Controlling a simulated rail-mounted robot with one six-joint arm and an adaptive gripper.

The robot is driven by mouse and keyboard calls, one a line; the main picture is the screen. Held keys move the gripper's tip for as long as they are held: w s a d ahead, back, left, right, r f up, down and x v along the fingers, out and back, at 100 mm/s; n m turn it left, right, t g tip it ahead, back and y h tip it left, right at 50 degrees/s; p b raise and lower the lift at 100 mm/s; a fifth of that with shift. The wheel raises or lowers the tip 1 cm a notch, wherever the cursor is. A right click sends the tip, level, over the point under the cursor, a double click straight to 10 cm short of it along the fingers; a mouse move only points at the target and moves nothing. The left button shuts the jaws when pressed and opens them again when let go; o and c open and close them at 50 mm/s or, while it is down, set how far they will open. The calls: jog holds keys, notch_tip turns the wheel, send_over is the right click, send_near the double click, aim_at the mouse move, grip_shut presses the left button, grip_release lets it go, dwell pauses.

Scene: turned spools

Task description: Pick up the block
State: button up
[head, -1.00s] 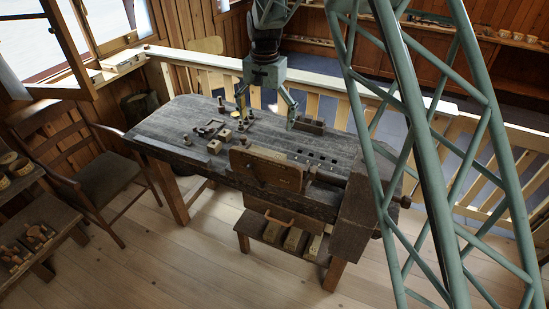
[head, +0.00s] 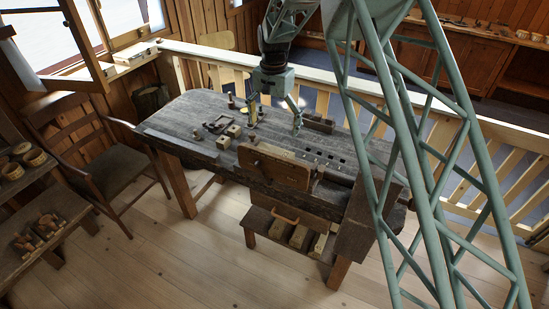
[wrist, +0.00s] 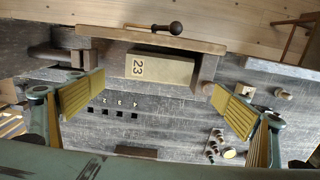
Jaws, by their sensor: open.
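A pale wooden block marked 23 (wrist: 160,68) lies flat at the front side of the workbench, against the wooden vise jaw. In the head view only its pale top edge (head: 276,152) shows behind the jaw. My gripper (head: 276,114) is open and empty, pointing down above the bench, farther back than the block. In the wrist view my gripper (wrist: 155,104) has its yellow ribbed fingers spread wide, one on each side of the picture. The block lies between and above them in that picture, apart from both.
The vise jaw (head: 270,170) stands at the bench front. Small pale cubes (head: 223,142), a stand of little pegs (wrist: 222,145) and a dark block (wrist: 137,152) lie on the bench. Square holes (wrist: 112,113) mark its top. A railing (head: 205,62) runs behind.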

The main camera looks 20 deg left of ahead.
aim_at(274, 151)
jog(key=shift+f+p, duration=0.45)
jog(key=shift+f, duration=3.65)
jog(key=shift+f, duration=0.2)
jog(key=shift+w+d+f+p, duration=0.1)
jog(key=shift+f+p, duration=0.5)
jog(key=shift+f, duration=1.8)
jog(key=c, duration=0.5)
jog(key=shift+c, duration=1.2)
jog(key=shift+r, duration=0.1)
jog(key=shift+r+b, duration=0.75)
jog(key=shift+r, duration=4.15)
